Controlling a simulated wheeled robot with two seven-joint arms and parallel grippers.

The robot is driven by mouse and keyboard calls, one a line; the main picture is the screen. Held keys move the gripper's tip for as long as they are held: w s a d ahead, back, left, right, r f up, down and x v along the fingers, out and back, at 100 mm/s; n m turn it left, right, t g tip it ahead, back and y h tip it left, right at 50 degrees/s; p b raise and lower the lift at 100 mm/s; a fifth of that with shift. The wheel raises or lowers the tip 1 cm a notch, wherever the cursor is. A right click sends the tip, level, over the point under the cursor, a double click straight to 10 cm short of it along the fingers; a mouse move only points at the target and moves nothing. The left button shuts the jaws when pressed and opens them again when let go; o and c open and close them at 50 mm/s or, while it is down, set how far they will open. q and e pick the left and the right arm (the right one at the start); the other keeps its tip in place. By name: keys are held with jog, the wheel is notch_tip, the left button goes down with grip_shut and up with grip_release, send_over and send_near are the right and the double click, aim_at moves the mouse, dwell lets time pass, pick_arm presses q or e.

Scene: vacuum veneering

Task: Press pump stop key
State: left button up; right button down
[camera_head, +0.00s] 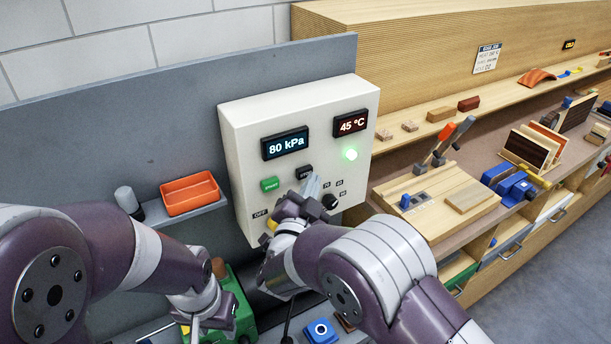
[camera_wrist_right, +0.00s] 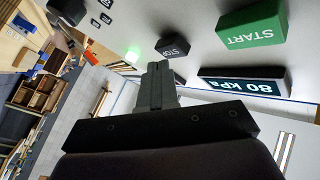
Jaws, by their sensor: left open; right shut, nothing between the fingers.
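The black stop key (camera_head: 304,172) is on the white control box (camera_head: 243,150), under the 80 kPa display. It also shows in the right wrist view (camera_wrist_right: 172,47), where its STOP label is upside down. My right gripper (camera_head: 313,183) is shut and empty, with its fingertips just in front of and below the stop key. In the right wrist view its closed fingers (camera_wrist_right: 158,72) appear beside the key; I cannot tell whether they touch it. My left gripper (camera_head: 197,326) is open at the bottom left, low and away from the box.
The green START key (camera_head: 269,184) is left of the stop key. A black knob (camera_head: 329,201) is below right. The pressure display (camera_head: 285,144) reads 80 kPa, and a green lamp (camera_head: 350,154) is lit. An orange tray (camera_head: 189,193) sits on the left shelf. A wooden workbench stands right.

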jog(key=shift+w+a+b, duration=0.25)
jog(key=shift+w+b, duration=0.05)
jog(key=shift+w, duration=0.1)
dwell(0.7)
jog(key=shift+s+d, duration=0.55)
jog(key=shift+s, duration=0.25)
jog(key=shift+s, duration=0.1)
jog(key=s+d, duration=0.1)
jog(key=s, duration=0.1)
jog(key=s+d, duration=0.2)
jog(key=shift+s+d, duration=0.15)
jog(key=shift+s, duration=0.25)
